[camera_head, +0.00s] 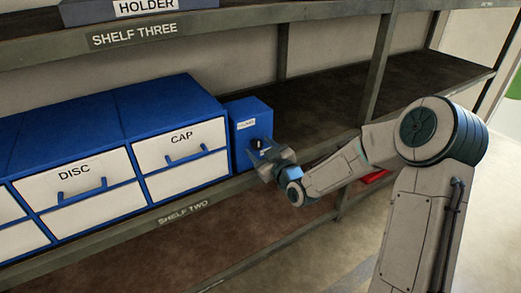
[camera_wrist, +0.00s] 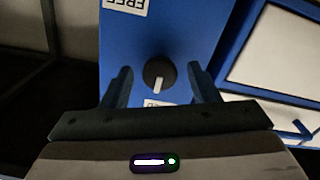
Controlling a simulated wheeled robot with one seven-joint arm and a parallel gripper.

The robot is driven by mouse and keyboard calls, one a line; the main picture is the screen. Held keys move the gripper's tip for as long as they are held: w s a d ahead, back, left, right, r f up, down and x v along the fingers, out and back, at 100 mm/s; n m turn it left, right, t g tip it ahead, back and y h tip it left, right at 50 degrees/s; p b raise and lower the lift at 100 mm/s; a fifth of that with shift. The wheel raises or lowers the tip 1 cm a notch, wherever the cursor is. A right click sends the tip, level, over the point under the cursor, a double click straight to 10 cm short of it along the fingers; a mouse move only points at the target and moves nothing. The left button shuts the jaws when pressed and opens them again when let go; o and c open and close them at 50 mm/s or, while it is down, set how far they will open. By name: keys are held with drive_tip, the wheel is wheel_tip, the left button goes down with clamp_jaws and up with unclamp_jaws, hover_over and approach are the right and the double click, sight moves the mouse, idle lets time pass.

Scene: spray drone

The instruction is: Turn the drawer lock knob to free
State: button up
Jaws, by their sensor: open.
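The lock knob (camera_wrist: 155,72) is a round black dial on the face of a blue box (camera_wrist: 200,35). Its white pointer points down in the wrist view, toward a partly hidden white label (camera_wrist: 158,103). A label reading FREE, upside down, (camera_wrist: 127,4) is at the top edge of that view. My gripper (camera_wrist: 163,85) is open, with one finger on each side of the knob and visible gaps between. In the head view the knob (camera_head: 258,143) shows dark on the box, just beyond my gripper (camera_head: 266,163). I cannot tell how deep the fingers reach.
Blue cabinets with white drawers labelled CAP (camera_head: 180,151) and DISC (camera_head: 84,188) stand left of the box on shelf two (camera_head: 185,212). Shelf three (camera_head: 135,35) is above. The shelf right of the box (camera_head: 335,110) is clear. A red object (camera_head: 375,177) lies lower, behind my arm.

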drive_tip(key=shift+w, duration=0.1)
drive_tip(key=c, duration=1)
drive_tip(key=m, duration=0.4)
drive_tip(key=shift+m, duration=0.4)
drive_tip(key=m+p, duration=0.1)
drive_tip(key=m, duration=0.3)
drive_tip(key=shift+m+p, duration=0.3)
drive_tip(key=m+p, duration=0.1)
drive_tip(key=m, duration=0.3)
drive_tip(key=shift+a+m+p, duration=0.1)
drive_tip(key=shift+m+p, duration=0.8)
drive_tip(key=shift+m, duration=1.3)
